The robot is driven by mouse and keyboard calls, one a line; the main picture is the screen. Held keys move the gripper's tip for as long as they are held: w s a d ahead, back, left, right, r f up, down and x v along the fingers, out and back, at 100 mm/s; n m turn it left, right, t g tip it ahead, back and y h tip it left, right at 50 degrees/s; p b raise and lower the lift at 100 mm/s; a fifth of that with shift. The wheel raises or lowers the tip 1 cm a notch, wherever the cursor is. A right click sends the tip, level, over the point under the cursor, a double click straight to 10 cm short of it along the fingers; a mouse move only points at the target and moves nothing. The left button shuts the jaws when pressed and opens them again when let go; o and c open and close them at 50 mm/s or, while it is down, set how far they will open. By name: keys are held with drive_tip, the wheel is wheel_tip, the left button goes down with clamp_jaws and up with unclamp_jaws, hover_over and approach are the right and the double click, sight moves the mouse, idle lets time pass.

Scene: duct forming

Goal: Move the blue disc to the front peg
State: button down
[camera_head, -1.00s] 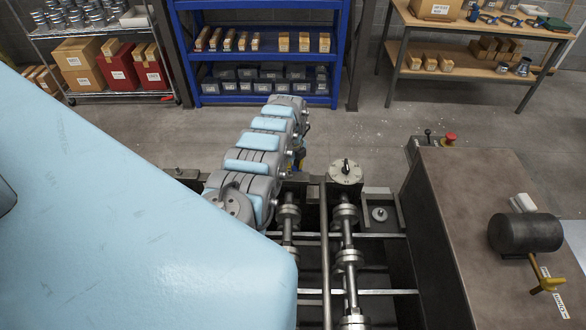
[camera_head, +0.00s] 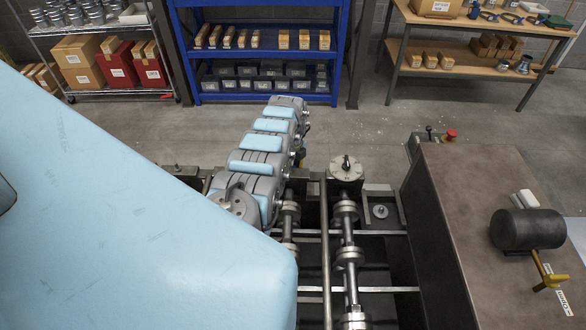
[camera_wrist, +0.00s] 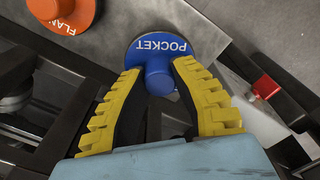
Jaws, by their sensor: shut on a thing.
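The blue disc (camera_wrist: 165,44) is marked POCKET and has a round blue knob; it is at the top middle of the wrist view. My gripper (camera_wrist: 158,75) has yellow and black fingers shut on the knob, one on each side. An orange disc (camera_wrist: 62,12) with a knob is at the upper left of the wrist view, partly cut off by the frame edge. In the head view the discs cannot be made out, and my arm hides most of the gripper. I cannot tell which peg is the front one.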

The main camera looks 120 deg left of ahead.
drive_tip(key=shift+w+f+b, duration=0.1)
drive_tip(key=shift+f+b, duration=0.6)
drive_tip(key=shift+f, duration=0.5)
idle(1.6)
drive_tip(key=shift+c, duration=2.2)
unclamp_jaws()
wheel_tip(320, 180, up, 9)
drive_tip(key=p, duration=0.8)
drive_tip(key=shift+p, duration=0.35)
